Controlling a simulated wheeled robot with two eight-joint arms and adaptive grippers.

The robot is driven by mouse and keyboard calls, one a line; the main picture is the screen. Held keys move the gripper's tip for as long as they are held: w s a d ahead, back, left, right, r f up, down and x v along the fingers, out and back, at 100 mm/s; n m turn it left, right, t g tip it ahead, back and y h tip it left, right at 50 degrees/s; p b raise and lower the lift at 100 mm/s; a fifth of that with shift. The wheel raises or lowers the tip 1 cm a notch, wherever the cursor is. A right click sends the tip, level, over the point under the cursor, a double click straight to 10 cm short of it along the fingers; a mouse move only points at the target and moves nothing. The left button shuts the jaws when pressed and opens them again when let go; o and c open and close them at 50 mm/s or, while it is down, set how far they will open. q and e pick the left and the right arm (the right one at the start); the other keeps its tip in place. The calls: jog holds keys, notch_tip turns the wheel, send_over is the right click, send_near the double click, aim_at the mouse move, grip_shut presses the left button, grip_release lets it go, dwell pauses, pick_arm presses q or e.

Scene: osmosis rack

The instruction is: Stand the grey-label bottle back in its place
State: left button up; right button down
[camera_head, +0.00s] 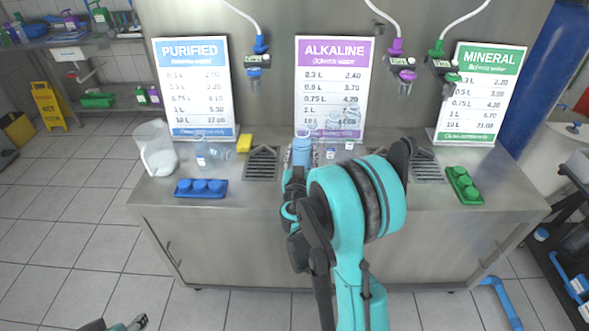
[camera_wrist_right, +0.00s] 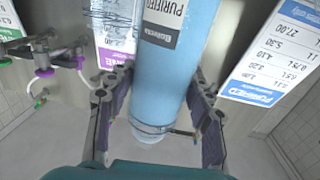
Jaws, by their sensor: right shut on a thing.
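A blue-filled bottle (camera_head: 302,152) stands out in front of the alkaline sign, above the counter's middle. In the right wrist view the bottle (camera_wrist_right: 172,70) carries a greyish label reading PURIFIED with a dark patch. My right gripper (camera_head: 297,180) is shut on it; in the wrist view the fingers (camera_wrist_right: 160,100) lie on both sides of its body. I cannot tell whether its base touches the counter, as my arm hides that area. Part of what looks like my left gripper (camera_head: 117,326) shows at the bottom left edge, mostly cut off.
On the steel counter (camera_head: 220,225) stand a jug (camera_head: 155,150), a clear bottle (camera_head: 208,154), a yellow sponge (camera_head: 244,144), a blue cap tray (camera_head: 201,188) and a green cap tray (camera_head: 464,185). Small clear bottles (camera_head: 350,125) stand by the alkaline sign (camera_head: 335,65). Drain grates (camera_head: 262,164) lie under the taps.

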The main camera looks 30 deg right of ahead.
aim_at(296, 162)
jog(key=shift+w+a+f+b, duration=0.1)
jog(key=shift+w+f+b, duration=0.4)
jog(key=shift+f, duration=0.5)
jog(key=shift+w+a+f+b, duration=0.1)
jog(key=shift+w+f+b, duration=0.4)
jog(key=shift+f, duration=0.45)
jog(key=shift+w+f+b, duration=0.35)
jog(key=shift+w+f, duration=0.25)
jog(key=shift+f, duration=0.4)
jog(key=shift+f, duration=0.2)
jog(key=c, duration=0.6)
grip_release()
jog(key=shift+c, duration=0.2)
